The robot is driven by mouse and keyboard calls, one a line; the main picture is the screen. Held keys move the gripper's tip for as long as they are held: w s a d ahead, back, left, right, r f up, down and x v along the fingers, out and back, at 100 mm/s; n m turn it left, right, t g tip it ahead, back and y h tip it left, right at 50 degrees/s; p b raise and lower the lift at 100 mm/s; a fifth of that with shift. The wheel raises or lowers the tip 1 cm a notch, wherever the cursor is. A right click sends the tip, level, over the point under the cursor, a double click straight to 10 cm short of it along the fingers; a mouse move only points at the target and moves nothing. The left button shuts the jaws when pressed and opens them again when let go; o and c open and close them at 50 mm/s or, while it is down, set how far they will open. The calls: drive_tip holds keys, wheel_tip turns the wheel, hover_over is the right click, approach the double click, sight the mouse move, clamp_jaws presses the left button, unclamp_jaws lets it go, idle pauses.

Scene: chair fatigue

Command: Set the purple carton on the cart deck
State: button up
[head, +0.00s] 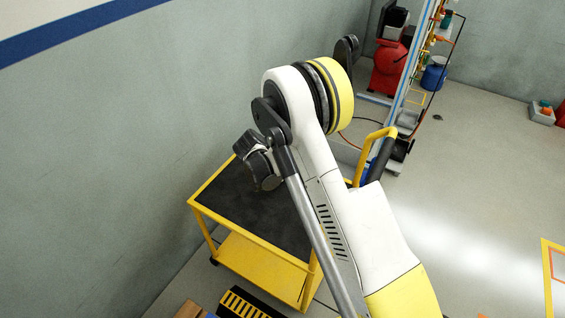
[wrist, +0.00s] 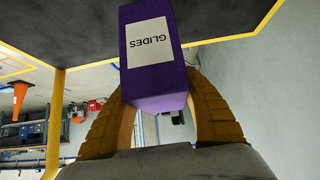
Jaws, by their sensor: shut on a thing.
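The purple carton (wrist: 153,75) has a white label reading GLIDES, upside down in the wrist view. My gripper (wrist: 160,90) is shut on it, with a tan ridged finger on each side. The cart has a black deck (head: 225,205) in a yellow frame and stands by the wall in the head view. The deck (wrist: 85,25) also shows behind the carton in the wrist view. I cannot tell whether the carton touches it. In the head view my arm's end is over the deck's back part, and the carton is hidden.
The cart's yellow push handle (head: 366,150) rises behind my arm. A lower yellow shelf (head: 255,265) sits under the deck. A yellow-and-black striped item (head: 245,303) lies on the floor in front. The visible front of the deck is bare. Open floor lies to the right.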

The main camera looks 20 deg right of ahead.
wheel_tip(320, 180, down, 4)
drive_tip(key=shift+r+b, duration=0.1)
drive_tip(key=shift+b, duration=0.8)
drive_tip(key=shift+r, duration=0.15)
drive_tip(key=o, duration=1.4)
drive_tip(key=shift+c, duration=0.2)
